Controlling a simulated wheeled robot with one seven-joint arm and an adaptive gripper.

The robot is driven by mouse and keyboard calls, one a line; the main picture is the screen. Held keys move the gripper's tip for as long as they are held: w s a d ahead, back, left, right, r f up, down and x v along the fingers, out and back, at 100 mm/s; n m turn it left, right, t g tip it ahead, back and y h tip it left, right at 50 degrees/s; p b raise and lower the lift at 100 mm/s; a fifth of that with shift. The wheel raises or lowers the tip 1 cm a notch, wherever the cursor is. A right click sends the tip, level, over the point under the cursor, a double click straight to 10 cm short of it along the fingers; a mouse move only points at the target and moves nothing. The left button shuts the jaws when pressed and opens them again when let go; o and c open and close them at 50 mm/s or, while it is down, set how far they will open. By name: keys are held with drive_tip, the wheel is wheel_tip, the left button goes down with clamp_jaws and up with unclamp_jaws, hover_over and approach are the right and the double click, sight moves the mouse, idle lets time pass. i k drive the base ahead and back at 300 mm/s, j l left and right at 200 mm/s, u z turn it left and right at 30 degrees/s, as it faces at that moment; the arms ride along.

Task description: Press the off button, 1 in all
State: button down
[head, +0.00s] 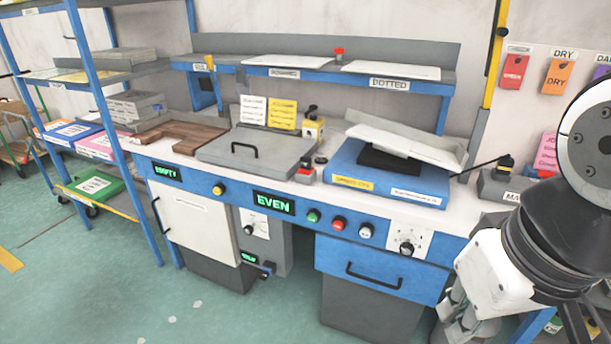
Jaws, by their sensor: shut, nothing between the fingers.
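A blue front panel (290,207) runs along the workbench and carries a row of round controls. A green button (313,215) sits right of the lit display reading EVEN (273,203). I cannot read a label that marks which is the off button. My gripper (460,325) is at the lower right, shut and empty, partly cut off by the frame's edge. It appears to the right of and below the buttons in the picture, apart from them.
A yellow button (218,189) and a rotary dial (407,246) are on the same panel. A red-topped box (305,173) stands on the white benchtop. A drawer handle (374,276) sticks out below the buttons. Green floor (200,310) is clear in front.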

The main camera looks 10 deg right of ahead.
sight(337, 224)
drive_tip(key=i+j, duration=0.15)
drive_tip(key=j, duration=0.2)
drive_tip(key=i+j, duration=0.1)
drive_tip(key=j, duration=0.3)
drive_tip(key=i+j, duration=0.15)
drive_tip(key=j, duration=0.2)
drive_tip(key=i+j, duration=0.15)
drive_tip(key=j, duration=0.2)
drive_tip(key=i+j, duration=0.15)
drive_tip(key=j, duration=0.2)
drive_tip(key=i+j, duration=0.1)
drive_tip(key=j, duration=0.3)
drive_tip(key=u, duration=0.05)
